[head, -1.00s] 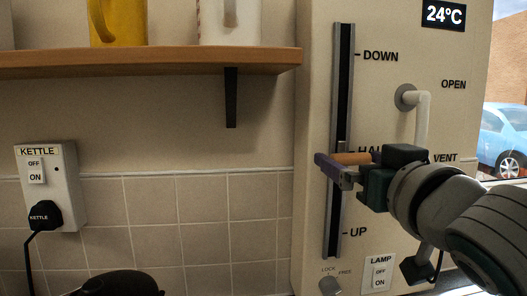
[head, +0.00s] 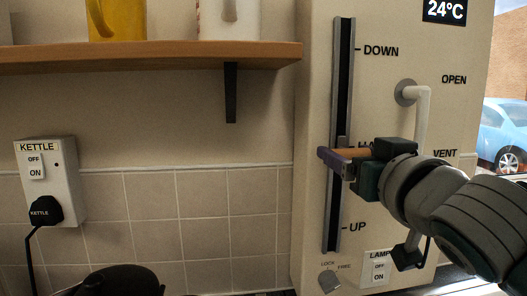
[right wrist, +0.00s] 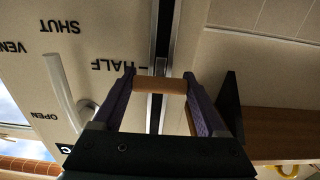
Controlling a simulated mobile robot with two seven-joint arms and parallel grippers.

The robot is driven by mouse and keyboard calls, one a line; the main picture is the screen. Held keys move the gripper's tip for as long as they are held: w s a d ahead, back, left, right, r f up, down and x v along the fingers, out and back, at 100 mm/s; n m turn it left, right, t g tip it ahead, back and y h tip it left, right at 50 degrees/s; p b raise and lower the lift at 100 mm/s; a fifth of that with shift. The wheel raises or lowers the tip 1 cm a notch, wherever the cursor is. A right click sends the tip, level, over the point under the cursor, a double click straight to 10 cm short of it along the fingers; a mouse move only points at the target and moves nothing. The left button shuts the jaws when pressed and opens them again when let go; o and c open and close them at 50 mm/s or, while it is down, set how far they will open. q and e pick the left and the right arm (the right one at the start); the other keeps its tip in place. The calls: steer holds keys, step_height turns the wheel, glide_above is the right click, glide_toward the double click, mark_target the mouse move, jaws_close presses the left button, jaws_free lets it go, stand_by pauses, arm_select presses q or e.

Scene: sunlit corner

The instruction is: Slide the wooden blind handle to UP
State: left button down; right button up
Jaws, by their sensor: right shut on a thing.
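The wooden blind handle (head: 352,153) sits on the dark vertical slot (head: 341,85) in the beige panel, level with the HALF mark. The UP label (head: 357,227) is at the slot's lower end and DOWN (head: 381,50) is near its top. My right gripper (head: 335,160) reaches in from the right and is shut on the handle, partly hiding it and the HALF label. In the right wrist view the handle (right wrist: 160,85) spans between the two purple fingers, in front of the slot. My left gripper is not in view.
A LOCK/FREE knob (head: 329,281) is below the slot; I cannot tell its setting. A white OPEN/VENT lever (head: 421,115) and a LAMP switch (head: 378,272) are close to my right arm. A wooden shelf (head: 150,57) and a kettle socket (head: 47,180) are left.

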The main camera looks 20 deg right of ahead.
jaws_close()
steer(key=b, duration=1.1)
glide_toward(331, 232)
steer(key=x, duration=0.3)
steer(key=r+x, duration=0.1)
steer(key=x, duration=0.1)
steer(key=shift+w, duration=0.2)
steer(key=shift+d+f+b, duration=0.1)
steer(key=shift+f+b, duration=0.35)
steer(key=shift+f, duration=0.1)
steer(key=o, duration=0.7)
jaws_free()
steer(key=shift+f, duration=0.1)
steer(key=shift+c, duration=0.2)
steer(key=o, duration=0.3)
steer(key=shift+o, duration=0.2)
